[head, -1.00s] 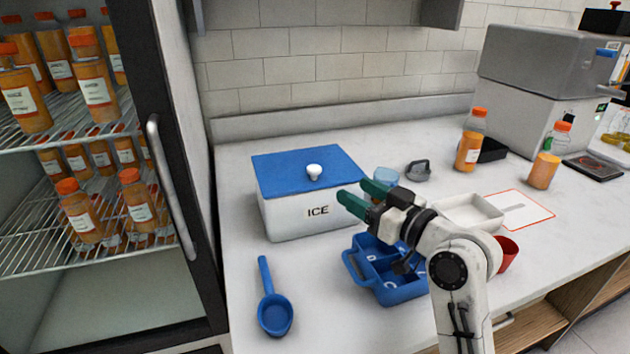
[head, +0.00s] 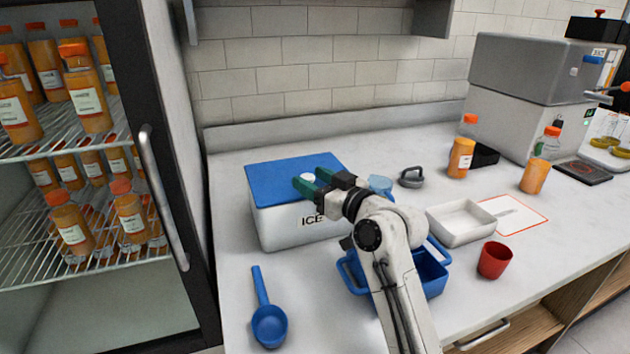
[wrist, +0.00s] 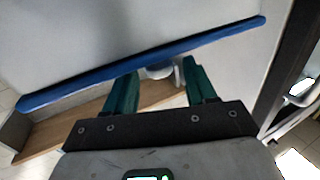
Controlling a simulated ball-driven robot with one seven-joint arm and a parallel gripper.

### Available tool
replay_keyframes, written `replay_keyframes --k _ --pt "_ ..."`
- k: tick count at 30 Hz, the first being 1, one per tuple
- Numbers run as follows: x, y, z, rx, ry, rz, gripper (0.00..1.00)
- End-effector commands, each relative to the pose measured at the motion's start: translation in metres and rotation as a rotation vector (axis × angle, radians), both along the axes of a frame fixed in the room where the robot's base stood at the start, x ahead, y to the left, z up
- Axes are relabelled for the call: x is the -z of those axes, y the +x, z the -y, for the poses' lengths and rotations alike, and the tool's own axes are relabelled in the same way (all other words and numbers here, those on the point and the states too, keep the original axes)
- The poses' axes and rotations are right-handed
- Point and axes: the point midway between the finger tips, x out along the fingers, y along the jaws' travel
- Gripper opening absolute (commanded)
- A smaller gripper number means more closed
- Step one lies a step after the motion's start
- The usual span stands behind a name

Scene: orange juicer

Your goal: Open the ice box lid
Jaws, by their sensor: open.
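The ice box (head: 275,227) is a white box marked ICE with a flat blue lid (head: 272,176) that lies shut on it. A small white knob (head: 307,178) stands on the lid, partly hidden by my green fingers. My gripper (head: 309,182) is open at the knob, above the front part of the lid. In the wrist view the white knob (wrist: 160,71) shows between the tips of my open gripper (wrist: 158,80), with the blue lid (wrist: 200,42) edge-on beyond. I cannot tell whether a finger touches the knob.
A blue scoop (head: 268,325) lies in front of the box. A blue caddy (head: 432,275) is partly behind my arm. A white tray (head: 461,223), a red cup (head: 495,260) and bottles stand to the right.

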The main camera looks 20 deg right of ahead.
Motion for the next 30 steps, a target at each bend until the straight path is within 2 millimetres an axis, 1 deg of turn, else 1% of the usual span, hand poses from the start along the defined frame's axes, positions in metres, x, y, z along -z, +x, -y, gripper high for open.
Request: replay_keyframes --k 5,21,23,30 --pt "0.0001 -0.0001 0.0001 0.000 0.000 0.000 0.56" --pt "0.0002 -0.0003 0.0003 0.001 0.000 0.000 0.05" --pt "0.0002 -0.0003 0.0004 0.001 0.000 0.000 0.00" --pt "0.0003 -0.0003 0.0005 0.001 0.000 0.000 0.00"
